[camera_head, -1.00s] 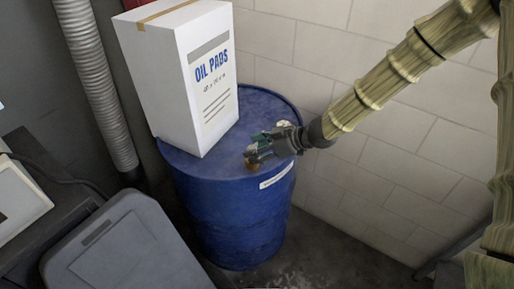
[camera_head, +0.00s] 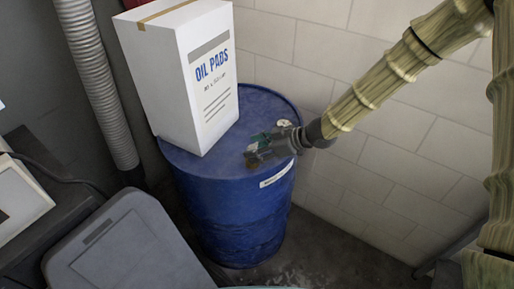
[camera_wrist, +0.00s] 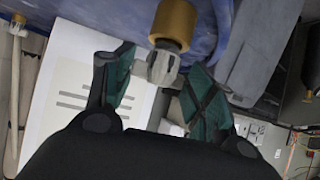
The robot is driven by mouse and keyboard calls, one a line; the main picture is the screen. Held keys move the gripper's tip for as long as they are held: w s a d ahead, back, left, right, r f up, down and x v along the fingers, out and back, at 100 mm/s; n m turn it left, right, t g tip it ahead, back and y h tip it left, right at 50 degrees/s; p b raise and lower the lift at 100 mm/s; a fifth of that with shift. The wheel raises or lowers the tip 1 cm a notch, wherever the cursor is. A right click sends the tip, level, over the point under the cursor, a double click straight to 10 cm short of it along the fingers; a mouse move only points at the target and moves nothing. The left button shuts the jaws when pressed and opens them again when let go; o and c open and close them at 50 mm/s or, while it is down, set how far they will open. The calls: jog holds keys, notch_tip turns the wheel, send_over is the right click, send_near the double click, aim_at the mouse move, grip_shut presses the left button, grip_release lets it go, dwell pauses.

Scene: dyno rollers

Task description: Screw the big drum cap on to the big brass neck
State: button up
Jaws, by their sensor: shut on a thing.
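The big brass neck (camera_wrist: 174,22) shows at the top of the wrist view. In the head view, its brass colour shows low beside my fingers (camera_head: 251,161) on the blue drum (camera_head: 235,205). The grey ribbed cap (camera_wrist: 160,66) lies between my green finger pads in the wrist view, its far end against or overlapping the neck. I cannot tell whether the threads are engaged. My gripper (camera_head: 258,150) is shut on the cap, low over the drum top and reaching in from the right. In the head view my fingers hide most of the cap.
A tall white oil pads box (camera_head: 185,75) stands on the drum, left of my gripper. A grey lidded bin (camera_head: 125,245) stands at front left, and a ribbed hose (camera_head: 95,80) hangs behind it. The tiled wall (camera_head: 400,165) is close on the right.

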jog(key=shift+f, duration=0.4)
jog(key=o, duration=1.1)
jog(key=shift+d, duration=0.1)
jog(key=v, duration=1.2)
jog(key=shift+s, duration=0.1)
jog(key=shift+c, duration=0.2)
